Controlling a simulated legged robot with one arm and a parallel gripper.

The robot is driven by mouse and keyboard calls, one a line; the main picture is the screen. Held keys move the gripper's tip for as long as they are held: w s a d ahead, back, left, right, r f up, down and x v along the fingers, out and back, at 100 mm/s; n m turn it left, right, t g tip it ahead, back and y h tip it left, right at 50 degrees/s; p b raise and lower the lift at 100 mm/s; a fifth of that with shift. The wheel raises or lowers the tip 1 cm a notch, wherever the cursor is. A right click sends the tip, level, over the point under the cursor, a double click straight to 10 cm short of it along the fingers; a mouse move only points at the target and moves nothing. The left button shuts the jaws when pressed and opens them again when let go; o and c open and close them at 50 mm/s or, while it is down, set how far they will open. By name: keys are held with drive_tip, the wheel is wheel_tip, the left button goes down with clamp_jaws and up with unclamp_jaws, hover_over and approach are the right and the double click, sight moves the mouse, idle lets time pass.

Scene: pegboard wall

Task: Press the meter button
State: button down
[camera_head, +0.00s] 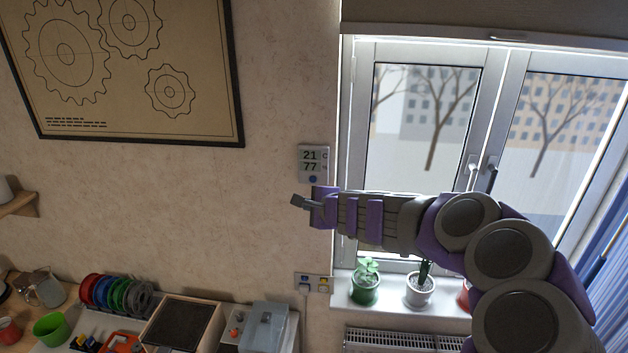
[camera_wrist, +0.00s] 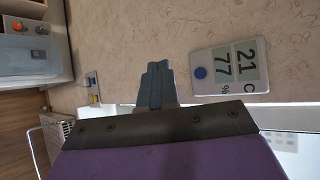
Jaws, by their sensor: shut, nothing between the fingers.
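The meter (camera_head: 313,162) is a small white panel on the wall beside the window, reading 21 C and 77. Its round blue button (camera_head: 313,179) is at its lower edge. In the wrist view the meter (camera_wrist: 229,68) appears turned sideways at the right, with the blue button (camera_wrist: 201,73) on its left side. My gripper (camera_head: 298,201) is shut and empty, just below and left of the meter in the head view. In the wrist view the shut fingers (camera_wrist: 155,70) are left of the button and apart from it in the picture. The gap to the wall is hard to judge.
The window (camera_head: 425,130) is right of the meter, with potted plants (camera_head: 366,280) on its sill. A wall socket (camera_head: 313,284) is below my gripper. A framed gear poster (camera_head: 120,70) hangs at upper left. A cluttered worktop with colored spools (camera_head: 115,292) is at lower left.

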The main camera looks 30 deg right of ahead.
sight(313, 179)
drive_tip(key=w+d+p, duration=0.4)
drive_tip(key=w+d, duration=0.1)
drive_tip(key=w, duration=0.2)
drive_tip(key=shift+w, duration=0.15)
idle(0.4)
drive_tip(key=shift+w+d+r, duration=0.1)
idle(1.8)
drive_tip(key=shift+w+d, duration=0.1)
drive_tip(key=shift+w, duration=0.1)
